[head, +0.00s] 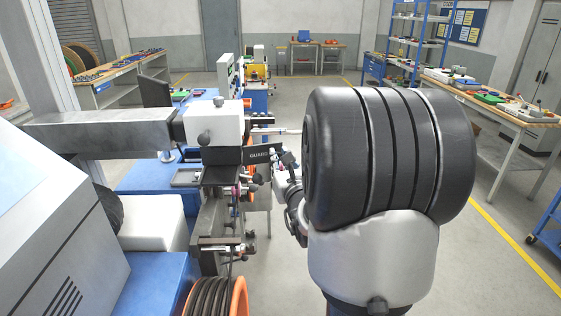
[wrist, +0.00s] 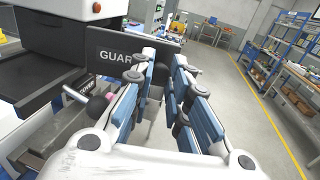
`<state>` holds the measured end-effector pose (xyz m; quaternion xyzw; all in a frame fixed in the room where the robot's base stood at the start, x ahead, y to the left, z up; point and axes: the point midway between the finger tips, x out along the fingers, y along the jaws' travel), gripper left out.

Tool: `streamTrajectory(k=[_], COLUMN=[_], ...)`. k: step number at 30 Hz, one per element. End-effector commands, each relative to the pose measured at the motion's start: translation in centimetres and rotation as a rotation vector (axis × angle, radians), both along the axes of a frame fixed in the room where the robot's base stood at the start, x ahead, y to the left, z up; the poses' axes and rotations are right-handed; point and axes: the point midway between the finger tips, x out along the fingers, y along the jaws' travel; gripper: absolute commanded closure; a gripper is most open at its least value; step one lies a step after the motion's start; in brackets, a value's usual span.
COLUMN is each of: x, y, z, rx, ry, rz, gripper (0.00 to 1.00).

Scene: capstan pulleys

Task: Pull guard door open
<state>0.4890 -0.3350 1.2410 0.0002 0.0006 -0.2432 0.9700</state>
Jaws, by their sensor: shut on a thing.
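The guard door (head: 259,154) is a dark panel with white "GUARD" lettering, below the white machine head in the head view. It also shows in the wrist view (wrist: 112,54), upright and extending rightward behind the fingers. My gripper (head: 284,158) is at the right end of the door in the head view. In the wrist view its blue-padded fingers (wrist: 166,66) are shut on a dark part of the guard door. The exact gripped part is mostly hidden between the fingers.
A black ball-ended lever (wrist: 97,106) lies left of the fingers. The white machine head (head: 213,124) stands above the door. An orange-rimmed reel (head: 240,300) is below in front. Open floor lies right, before a workbench (head: 490,104).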

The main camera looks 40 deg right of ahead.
Motion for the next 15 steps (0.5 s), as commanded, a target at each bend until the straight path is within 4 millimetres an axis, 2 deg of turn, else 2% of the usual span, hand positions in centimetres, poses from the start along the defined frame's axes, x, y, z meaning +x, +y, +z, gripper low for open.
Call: streamTrajectory(k=[1, 2, 3, 11, 15], x=[0.06, 0.06, 0.07, 0.03, 0.02], y=[0.03, 0.03, 0.02, 0.01, -0.01], z=[0.18, 0.18, 0.18, 0.07, 0.04], rx=[-0.003, -0.003, -0.003, -0.001, -0.001], ry=[-0.003, -0.003, -0.003, -0.002, -0.002], rz=[0.002, 0.002, 0.002, 0.001, 0.001], gripper=[1.0, 0.83, 0.8, 0.63, 0.63])
